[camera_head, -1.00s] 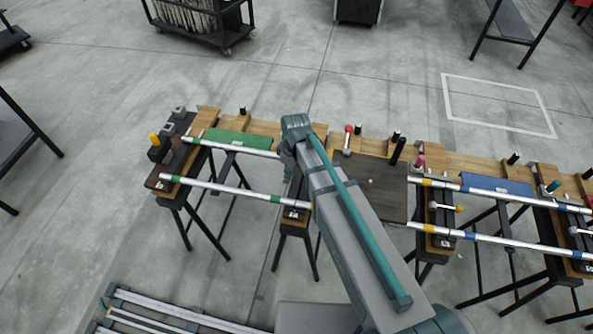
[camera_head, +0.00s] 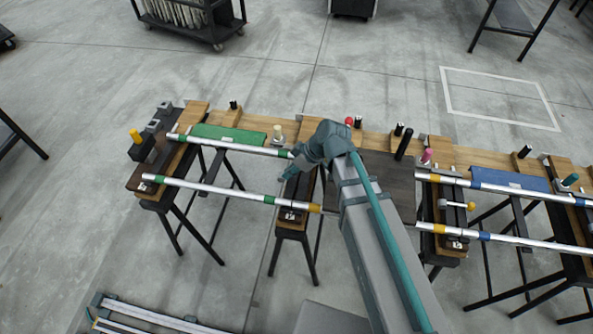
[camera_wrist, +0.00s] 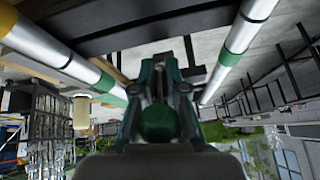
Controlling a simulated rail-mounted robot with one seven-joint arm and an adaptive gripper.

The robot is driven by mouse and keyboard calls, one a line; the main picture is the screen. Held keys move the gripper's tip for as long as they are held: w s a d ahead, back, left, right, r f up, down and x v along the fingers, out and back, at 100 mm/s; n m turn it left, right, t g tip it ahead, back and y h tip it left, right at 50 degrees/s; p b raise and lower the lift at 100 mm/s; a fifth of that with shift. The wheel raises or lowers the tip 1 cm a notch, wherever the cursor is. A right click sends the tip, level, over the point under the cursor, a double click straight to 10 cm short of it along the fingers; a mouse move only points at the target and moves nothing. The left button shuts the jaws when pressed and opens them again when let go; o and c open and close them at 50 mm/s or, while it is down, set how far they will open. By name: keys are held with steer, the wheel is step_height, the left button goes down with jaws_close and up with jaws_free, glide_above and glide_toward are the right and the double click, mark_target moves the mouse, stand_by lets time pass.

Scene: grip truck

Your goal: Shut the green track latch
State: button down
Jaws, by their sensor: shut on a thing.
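The green track runs along the left trestles as two silver rails with green bands, the near rail (camera_head: 225,194) and the far rail (camera_head: 230,147). Both rails also show in the wrist view, left (camera_wrist: 55,52) and right (camera_wrist: 232,50). My gripper (camera_head: 287,174) is low between them at the right end of this track, beside the dark block (camera_head: 293,215). In the wrist view my gripper (camera_wrist: 160,95) is shut on a round green knob (camera_wrist: 159,122), which appears to be the green latch's handle. The latch's body is hidden by my gripper and arm.
A green plate (camera_head: 228,134) lies behind the far rail. A cream peg (camera_head: 277,132) and a red-topped peg (camera_head: 349,121) stand along the back board. A yellow latch (camera_head: 455,205) and a blue plate (camera_head: 505,178) are at the right.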

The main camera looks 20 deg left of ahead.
steer(key=c, duration=1.2)
jaws_free()
steer(key=shift+r, duration=0.1)
steer(key=v, duration=1.2)
